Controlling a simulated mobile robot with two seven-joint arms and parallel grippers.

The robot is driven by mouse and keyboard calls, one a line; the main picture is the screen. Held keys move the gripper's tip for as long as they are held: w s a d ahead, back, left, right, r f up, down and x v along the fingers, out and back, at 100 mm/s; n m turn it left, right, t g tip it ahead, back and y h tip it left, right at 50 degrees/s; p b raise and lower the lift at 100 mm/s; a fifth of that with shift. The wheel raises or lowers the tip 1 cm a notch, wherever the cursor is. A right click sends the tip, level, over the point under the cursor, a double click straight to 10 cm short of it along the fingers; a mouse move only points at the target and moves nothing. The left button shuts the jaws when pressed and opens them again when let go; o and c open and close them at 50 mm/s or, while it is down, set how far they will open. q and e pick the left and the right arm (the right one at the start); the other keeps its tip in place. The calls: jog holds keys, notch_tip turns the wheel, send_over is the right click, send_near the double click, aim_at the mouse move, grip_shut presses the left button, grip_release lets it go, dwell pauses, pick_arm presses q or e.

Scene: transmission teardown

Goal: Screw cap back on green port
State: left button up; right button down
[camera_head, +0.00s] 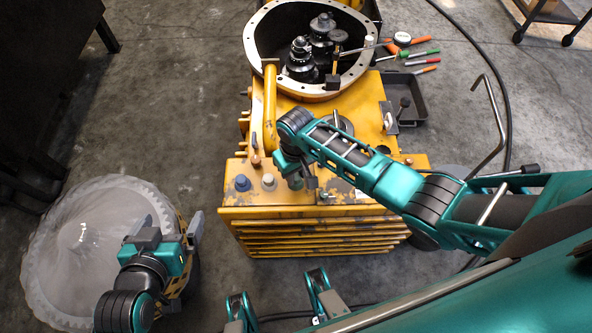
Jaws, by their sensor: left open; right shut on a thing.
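The yellow machine housing (320,216) stands in the middle. My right gripper (303,184) points down over the housing top, just right of the grey-blue cap. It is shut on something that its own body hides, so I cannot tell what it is. My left gripper (172,232) is open and empty, left of the housing and above a pale round part.
The pale toothed disc (85,250) lies at lower left. The open round bell housing (258,66) with dark gears (302,62) is at the back. Screwdrivers (422,53) and a black tray (411,108) are at the back right.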

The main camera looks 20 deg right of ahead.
jog(key=shift+f, duration=0.25)
jog(key=shift+r, duration=0.1)
